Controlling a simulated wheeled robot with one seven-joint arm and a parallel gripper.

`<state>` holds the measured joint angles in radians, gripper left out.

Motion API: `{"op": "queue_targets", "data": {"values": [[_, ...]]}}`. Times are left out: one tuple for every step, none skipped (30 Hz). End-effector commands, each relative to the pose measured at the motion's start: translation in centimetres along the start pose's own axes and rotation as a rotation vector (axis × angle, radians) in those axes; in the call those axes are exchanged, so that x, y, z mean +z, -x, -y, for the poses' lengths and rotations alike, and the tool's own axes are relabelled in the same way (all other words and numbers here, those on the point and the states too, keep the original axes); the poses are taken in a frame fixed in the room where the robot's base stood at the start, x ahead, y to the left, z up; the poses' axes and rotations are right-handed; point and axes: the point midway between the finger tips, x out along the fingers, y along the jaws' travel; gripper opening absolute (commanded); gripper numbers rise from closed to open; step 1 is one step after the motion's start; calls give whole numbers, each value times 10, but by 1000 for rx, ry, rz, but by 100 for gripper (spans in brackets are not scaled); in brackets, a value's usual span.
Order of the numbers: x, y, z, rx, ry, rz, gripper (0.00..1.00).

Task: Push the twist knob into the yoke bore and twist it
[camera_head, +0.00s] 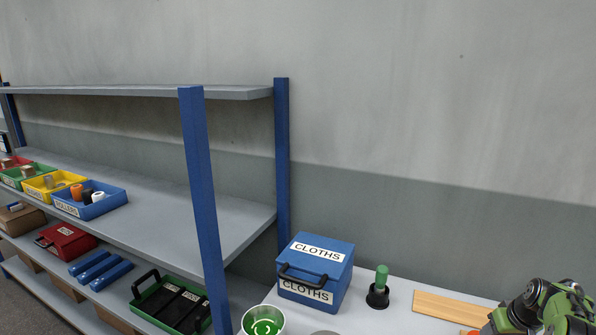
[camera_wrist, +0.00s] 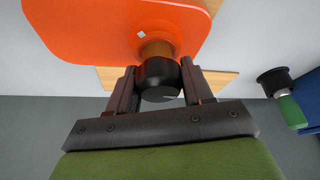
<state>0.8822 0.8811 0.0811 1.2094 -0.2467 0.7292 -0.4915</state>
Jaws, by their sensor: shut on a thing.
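The twist knob (camera_wrist: 160,80) is black and round, with a brownish-gold shank (camera_wrist: 156,49) on its far side. It sits between the fingers of my gripper (camera_wrist: 158,74), which is shut on it. The orange yoke (camera_wrist: 85,22) fills the upper left of the wrist view, with a small white mark beside the shank. The shank meets the orange part. The bore itself is hidden, so I cannot tell how deep the shank sits. In the head view only a sliver of orange (camera_head: 469,332) shows at the bottom edge, beside my green arm; fingers and knob are out of sight there.
A wooden board (camera_head: 452,307) lies on the pale bench. A black holder (camera_head: 377,297) with a green handle (camera_head: 382,275) stands left of it. A blue cloths box (camera_head: 322,253) and a green-marked bowl (camera_head: 263,320) are further left. Blue-post shelving (camera_head: 205,200) with bins fills the left.

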Motion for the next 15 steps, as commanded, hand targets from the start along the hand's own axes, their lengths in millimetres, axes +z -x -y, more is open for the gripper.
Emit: {"op": "queue_targets", "data": {"values": [[0, 2, -1, -10, 25, 1, 0], [0, 3, -2, -19, 46, 1, 0], [0, 2, -1, -30, 73, 1, 0], [0, 2, -1, -37, 89, 1, 0], [-1, 2, -1, -43, 104, 0, 0], [-1, 2, -1, -47, 117, 0, 0], [0, 2, -1, -49, 122, 0, 0], [0, 2, 0, -50, 125, 0, 0], [0, 1, 0, -50, 125, 0, 0], [0, 1, 0, -50, 125, 0, 0], [0, 1, 0, -50, 124, 0, 0], [0, 1, -1, -50, 124, 0, 0], [0, 1, -1, -50, 124, 0, 0], [0, 1, -1, -50, 125, 0, 0], [0, 1, -1, -54, 132, 0, 0]]}}
